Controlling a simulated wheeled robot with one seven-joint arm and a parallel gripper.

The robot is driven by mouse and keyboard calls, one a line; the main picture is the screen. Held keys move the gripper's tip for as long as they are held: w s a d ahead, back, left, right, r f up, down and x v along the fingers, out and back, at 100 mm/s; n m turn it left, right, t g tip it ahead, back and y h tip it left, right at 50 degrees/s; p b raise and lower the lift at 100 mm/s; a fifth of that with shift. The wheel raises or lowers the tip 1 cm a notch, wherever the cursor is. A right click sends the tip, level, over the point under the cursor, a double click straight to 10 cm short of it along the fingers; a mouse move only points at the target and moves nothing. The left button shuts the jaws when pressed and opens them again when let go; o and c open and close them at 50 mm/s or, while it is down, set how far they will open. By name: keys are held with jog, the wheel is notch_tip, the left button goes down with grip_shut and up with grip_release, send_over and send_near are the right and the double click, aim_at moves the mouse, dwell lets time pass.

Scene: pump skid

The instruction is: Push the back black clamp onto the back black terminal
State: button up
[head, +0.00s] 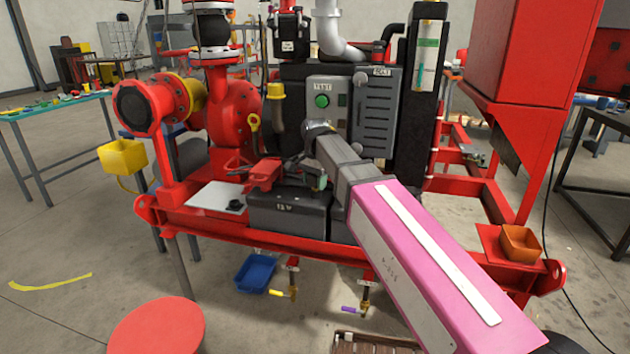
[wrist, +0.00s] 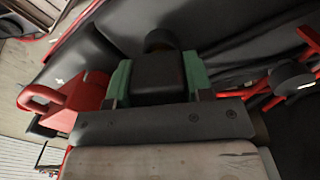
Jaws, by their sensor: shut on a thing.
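My gripper (wrist: 158,80) has green finger pads and is shut on a black clamp (wrist: 160,72), a dark block with a rounded end beyond the pads. In the head view my gripper (head: 320,181) is over the right part of the top of the battery (head: 288,214), marked 12V. The clamp there is small and mostly covered by my arm. The back black terminal cannot be made out in either view, so I cannot tell whether the clamp touches it.
A red clamp (head: 264,174) sits at the battery's left; it also shows left of my gripper in the wrist view (wrist: 88,92). A grey panel with a green button (head: 322,101) stands behind. Dark and red parts crowd the wrist view's right side.

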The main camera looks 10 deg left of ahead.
jog(key=shift+f, duration=0.75)
jog(key=o, duration=1.2)
jog(key=shift+c, duration=0.2)
jog(key=shift+r, duration=0.15)
notch_tip(320, 180, up, 11)
jog(key=shift+f, duration=0.2)
